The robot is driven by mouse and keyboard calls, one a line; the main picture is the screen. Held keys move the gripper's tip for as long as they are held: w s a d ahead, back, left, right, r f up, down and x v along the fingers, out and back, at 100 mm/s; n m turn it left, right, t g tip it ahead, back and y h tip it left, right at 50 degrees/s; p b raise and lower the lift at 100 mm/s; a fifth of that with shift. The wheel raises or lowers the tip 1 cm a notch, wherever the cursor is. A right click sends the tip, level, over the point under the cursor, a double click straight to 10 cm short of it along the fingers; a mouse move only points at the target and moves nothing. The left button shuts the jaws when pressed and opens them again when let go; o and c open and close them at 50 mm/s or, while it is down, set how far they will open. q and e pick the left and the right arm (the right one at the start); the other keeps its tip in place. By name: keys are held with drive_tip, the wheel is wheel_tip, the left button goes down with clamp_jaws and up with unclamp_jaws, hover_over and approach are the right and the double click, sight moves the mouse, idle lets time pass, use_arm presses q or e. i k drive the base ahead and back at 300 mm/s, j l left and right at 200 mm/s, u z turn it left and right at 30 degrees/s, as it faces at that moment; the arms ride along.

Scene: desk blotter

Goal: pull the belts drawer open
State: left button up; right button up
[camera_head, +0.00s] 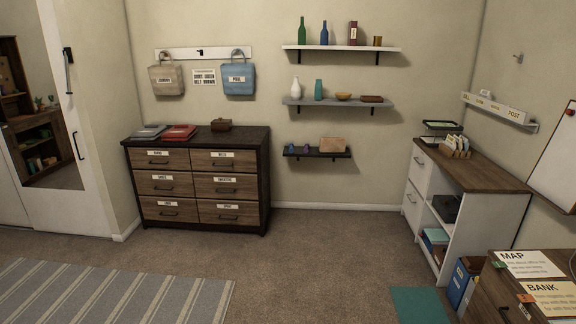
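A dark wood dresser (262,180) stands against the back wall, left of centre. It has two columns of brown drawers, each with a white label and a dark handle. The labels are small and hard to read; the top right drawer (224,164) has one that seems to read BELTS. All the dresser drawers look shut, with their fronts flush. Neither of my grippers is in view.
A striped rug (110,295) covers the floor at front left. Bare carpet (310,250) lies before the dresser. A white cabinet (480,220) and a desk stand at right.

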sight(228, 160)
drive_tip(key=i, duration=1.15)
drive_tip(key=i+l+u, duration=0.15)
drive_tip(key=i, duration=1)
